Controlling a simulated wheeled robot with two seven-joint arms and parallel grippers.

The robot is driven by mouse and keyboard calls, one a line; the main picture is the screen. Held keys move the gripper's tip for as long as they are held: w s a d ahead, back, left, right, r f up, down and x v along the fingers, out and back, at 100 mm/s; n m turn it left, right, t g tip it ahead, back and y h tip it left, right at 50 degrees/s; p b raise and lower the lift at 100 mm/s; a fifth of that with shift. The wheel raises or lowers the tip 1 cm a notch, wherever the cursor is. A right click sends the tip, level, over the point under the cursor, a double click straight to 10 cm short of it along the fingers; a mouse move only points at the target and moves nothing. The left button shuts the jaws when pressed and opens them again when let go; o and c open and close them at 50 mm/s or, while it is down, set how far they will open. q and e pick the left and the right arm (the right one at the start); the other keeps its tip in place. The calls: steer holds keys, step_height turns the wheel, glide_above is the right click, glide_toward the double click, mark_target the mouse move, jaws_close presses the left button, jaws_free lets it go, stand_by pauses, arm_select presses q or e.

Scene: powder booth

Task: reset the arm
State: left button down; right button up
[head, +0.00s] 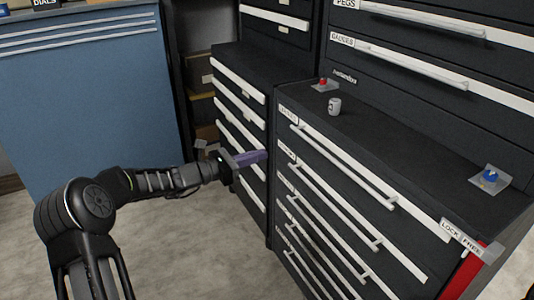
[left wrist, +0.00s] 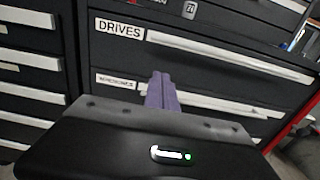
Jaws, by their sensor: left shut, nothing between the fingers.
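My left arm comes in from the lower left of the head view. Its gripper (head: 252,158) has purple fingers that are closed together with nothing between them. The gripper is in front of the dark drawer cabinet (head: 372,147), close to its left front edge; whether it touches the cabinet I cannot tell. In the left wrist view the shut purple fingers (left wrist: 162,92) point at the drawer fronts, below the drawer labelled DRIVES (left wrist: 120,29). My right gripper is not in view.
A small white cup-like item (head: 334,106), a red button (head: 323,83) and a blue knob (head: 491,175) sit on the cabinet top. A LOCK FREE label (head: 461,238) is at its right end. A blue cabinet (head: 85,110) stands left. The floor (head: 185,245) between is clear.

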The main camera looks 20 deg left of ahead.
arm_select(q)
steer(key=shift+a, duration=0.1)
stand_by(0.4)
step_height(320, 180, down, 13)
steer(key=s+m+g+y, duration=0.2)
steer(key=m+g+y, duration=0.1)
steer(key=y, duration=0.1)
steer(key=s+d+f+m+g+y+p, duration=0.1)
steer(key=s+d+f+m+g, duration=0.25)
steer(key=s+f, duration=0.35)
steer(key=s+d+f+m+g+y+p, duration=0.15)
steer(key=s+f+m, duration=0.3)
steer(key=f, duration=0.45)
steer(key=s+d+m+g+p, duration=0.1)
steer(key=s+d+m+p, duration=0.1)
steer(key=s+d+m, duration=0.3)
steer(key=s+d+f+m+g+p, duration=0.1)
steer(key=s+d+m, duration=0.4)
steer(key=s, duration=0.8)
steer(key=s+d+m+g+p, duration=0.3)
steer(key=s+d+m+p, duration=0.1)
steer(key=s+d, duration=0.4)
steer(key=shift+s+d+f+m+y, duration=0.35)
steer(key=shift+s+f+m+y, duration=0.1)
steer(key=shift+s+m, duration=0.15)
